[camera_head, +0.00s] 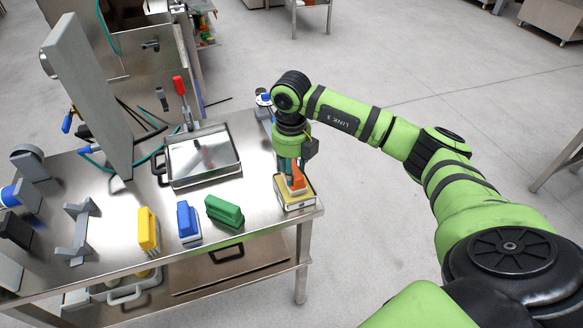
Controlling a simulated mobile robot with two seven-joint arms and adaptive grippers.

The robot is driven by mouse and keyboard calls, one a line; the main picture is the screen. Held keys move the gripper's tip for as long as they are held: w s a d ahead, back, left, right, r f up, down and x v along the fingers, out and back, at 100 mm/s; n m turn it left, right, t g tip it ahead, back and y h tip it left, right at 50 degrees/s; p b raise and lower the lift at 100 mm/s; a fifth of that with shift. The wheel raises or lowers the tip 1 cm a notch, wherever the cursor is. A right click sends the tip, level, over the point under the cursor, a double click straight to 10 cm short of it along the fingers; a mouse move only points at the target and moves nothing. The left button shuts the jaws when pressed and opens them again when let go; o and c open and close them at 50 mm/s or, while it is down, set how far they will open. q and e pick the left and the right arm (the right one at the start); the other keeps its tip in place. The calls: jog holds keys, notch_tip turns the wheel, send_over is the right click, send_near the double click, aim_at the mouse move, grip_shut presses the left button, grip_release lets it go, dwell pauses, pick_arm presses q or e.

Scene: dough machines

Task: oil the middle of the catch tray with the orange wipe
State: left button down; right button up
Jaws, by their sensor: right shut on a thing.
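The orange wipe (298,182) is at the right front corner of the metal table, on or just over a small box with a yellowish rim (296,204). My right gripper (291,174) points down from above and is shut on the orange wipe; its fingers hide part of the handle. I cannot tell whether the wipe touches the inside of the box. The catch tray (203,180), a shallow shiny metal tray with a dark handle at its left, lies on the table to the left of the gripper. My left gripper is not in view.
A yellow wipe (148,230), a blue wipe (187,220) and a green wipe (224,211) stand along the front of the table (110,190). A tall grey panel (90,95) rises behind at left. A red-handled tool (180,88) stands behind the tray.

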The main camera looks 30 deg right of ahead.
jog(key=shift+f+b, duration=0.3)
jog(key=shift+f, duration=0.15)
dwell(1.1)
jog(key=shift+r+p, duration=2.55)
jog(key=shift+r, duration=1.05)
